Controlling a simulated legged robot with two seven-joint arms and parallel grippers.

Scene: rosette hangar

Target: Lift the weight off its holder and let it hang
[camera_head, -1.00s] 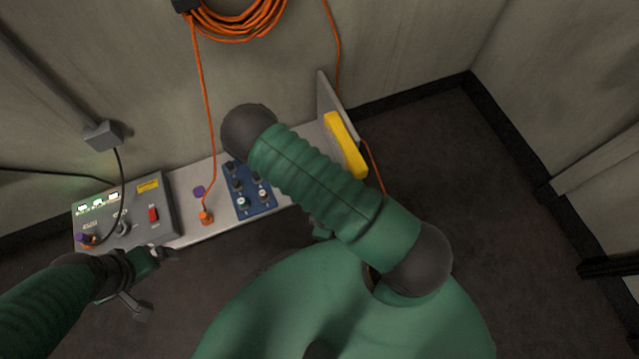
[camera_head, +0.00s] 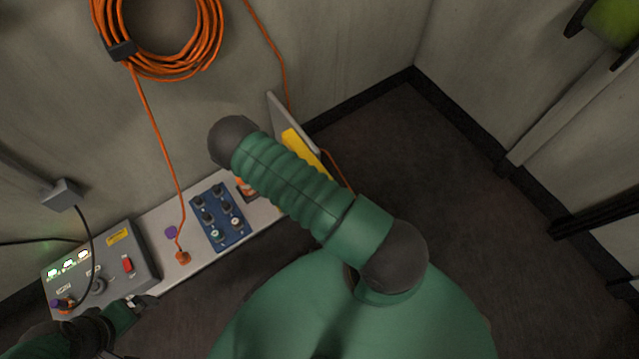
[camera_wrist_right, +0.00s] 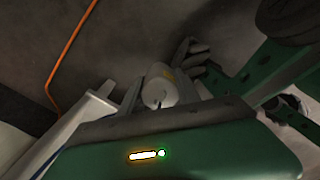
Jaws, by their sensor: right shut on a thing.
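In the head view my right forearm hides this gripper and the cylinder. I cannot make out the holder for sure; a yellow piece (camera_head: 299,146) stands by an upright grey plate at the shelf's right end, partly behind my arm. My left gripper (camera_head: 142,302) is beside the front of the grey control box; its jaw opening is unclear.
A pale shelf (camera_head: 205,262) along the wall carries the grey control box (camera_head: 122,245), a blue knob panel (camera_head: 219,217) and an orange plug (camera_head: 183,257). A coiled orange cable (camera_head: 150,70) hangs above. An orange cord (camera_wrist_right: 68,52) crosses the wrist view. Floor at right is clear.

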